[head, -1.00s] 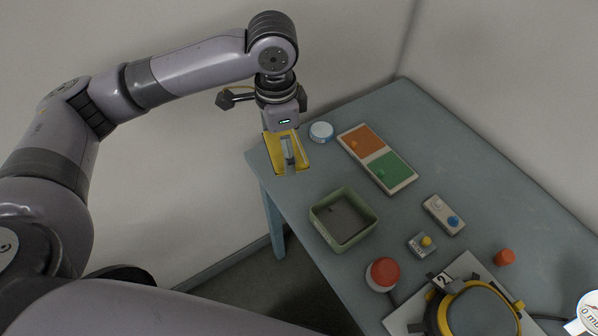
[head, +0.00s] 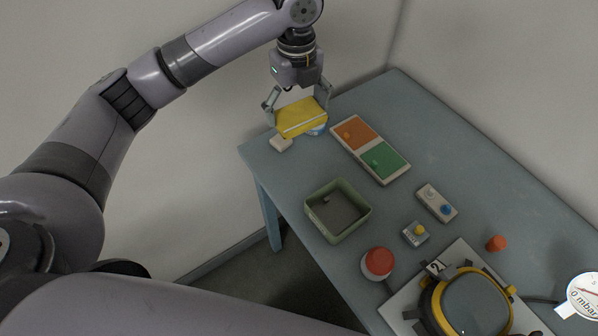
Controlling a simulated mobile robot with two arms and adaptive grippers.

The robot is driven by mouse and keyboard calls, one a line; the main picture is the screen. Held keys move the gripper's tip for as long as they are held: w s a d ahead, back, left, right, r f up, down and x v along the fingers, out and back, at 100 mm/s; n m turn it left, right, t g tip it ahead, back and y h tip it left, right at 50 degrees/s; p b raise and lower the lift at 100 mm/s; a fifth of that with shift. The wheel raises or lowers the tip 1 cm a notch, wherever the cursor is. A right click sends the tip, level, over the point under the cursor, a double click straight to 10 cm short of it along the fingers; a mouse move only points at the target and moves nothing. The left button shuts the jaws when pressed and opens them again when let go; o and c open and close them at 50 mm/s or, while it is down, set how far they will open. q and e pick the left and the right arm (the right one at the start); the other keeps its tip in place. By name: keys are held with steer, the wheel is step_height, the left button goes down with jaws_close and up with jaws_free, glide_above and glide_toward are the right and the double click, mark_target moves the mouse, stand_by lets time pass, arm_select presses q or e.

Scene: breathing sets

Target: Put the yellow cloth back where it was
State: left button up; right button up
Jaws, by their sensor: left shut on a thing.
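The yellow cloth (head: 301,117) is a folded flat piece with a pale stripe along it. My left gripper (head: 299,112) points down and is shut on it, with one finger at each end. The cloth is near the far left corner of the table (head: 470,165), and appears to be a little above the top. A small pale block (head: 281,143) lies just below and left of the cloth in the picture. My right gripper is not in view.
A board with orange and green fields (head: 370,150) lies right of the cloth. A green open box (head: 358,223), red button (head: 378,262), small switch boxes (head: 437,203), an orange cap (head: 496,243) and a yellow-black mask (head: 470,305) stand nearer. The far right tabletop is clear.

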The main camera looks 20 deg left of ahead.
arm_select(q)
steer(key=shift+f, duration=0.1)
steer(key=p, duration=0.3)
glide_above(297, 171)
step_height(297, 171, down, 16)
step_height(297, 171, down, 3)
steer(key=shift+d+p, duration=0.1)
steer(key=shift+p, duration=0.65)
steer(key=shift+f, duration=0.2)
steer(key=o, duration=1.3)
